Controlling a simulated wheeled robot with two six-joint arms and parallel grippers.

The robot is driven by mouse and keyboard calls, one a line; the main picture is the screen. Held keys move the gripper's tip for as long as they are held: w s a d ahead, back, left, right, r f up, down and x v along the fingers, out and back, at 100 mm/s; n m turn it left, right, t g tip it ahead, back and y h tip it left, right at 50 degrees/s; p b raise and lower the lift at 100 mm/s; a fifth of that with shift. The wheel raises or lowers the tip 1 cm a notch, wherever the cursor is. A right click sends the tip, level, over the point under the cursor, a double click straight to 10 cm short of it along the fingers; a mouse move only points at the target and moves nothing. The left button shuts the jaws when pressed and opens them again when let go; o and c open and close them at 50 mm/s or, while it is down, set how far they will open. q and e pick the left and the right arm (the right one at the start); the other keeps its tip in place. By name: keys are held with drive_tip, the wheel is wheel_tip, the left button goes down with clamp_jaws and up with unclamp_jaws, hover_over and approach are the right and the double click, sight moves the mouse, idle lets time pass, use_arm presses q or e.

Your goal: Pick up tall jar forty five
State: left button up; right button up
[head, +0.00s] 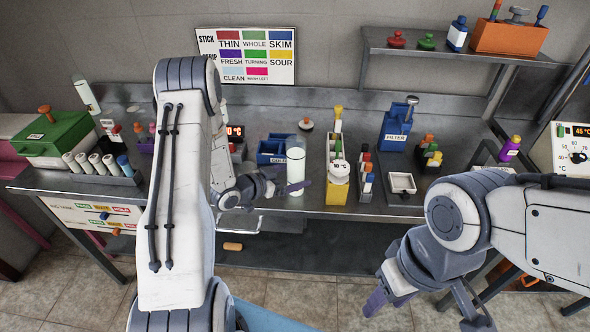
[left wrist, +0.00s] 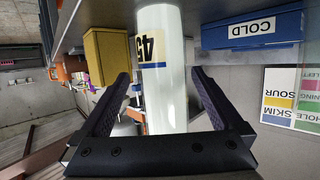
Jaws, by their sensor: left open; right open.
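The tall jar forty five (head: 295,160) is a pale, upright cylinder near the front edge of the steel bench, right of the blue bin. In the left wrist view the jar (left wrist: 167,100) shows a yellow label with an upside-down 45 and a blue band. My left gripper (head: 288,182) is open at the jar. In the left wrist view the jar stands between its two dark fingers (left wrist: 160,75), with a visible gap at least on the left. My right gripper (head: 425,306) is open and empty, low in front of the bench at the right.
The blue COLD bin (head: 270,159) is close on the jar's left. A yellow-and-white container (head: 339,172) stands close on its right. Another pale tall jar (head: 87,96) stands at the back left. A white tray (head: 402,183) and blue FILTER box (head: 396,139) are further right.

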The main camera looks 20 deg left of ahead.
sight(303, 172)
use_arm(q)
drive_tip(key=p+x, duration=0.1)
drive_tip(key=x, duration=0.3)
drive_tip(key=shift+a+r+p, duration=0.1)
drive_tip(key=shift+p, duration=0.2)
drive_tip(key=shift+w+f, duration=0.25)
drive_tip(key=shift+w, duration=0.25)
drive_tip(key=shift+r, duration=0.1)
clamp_jaws()
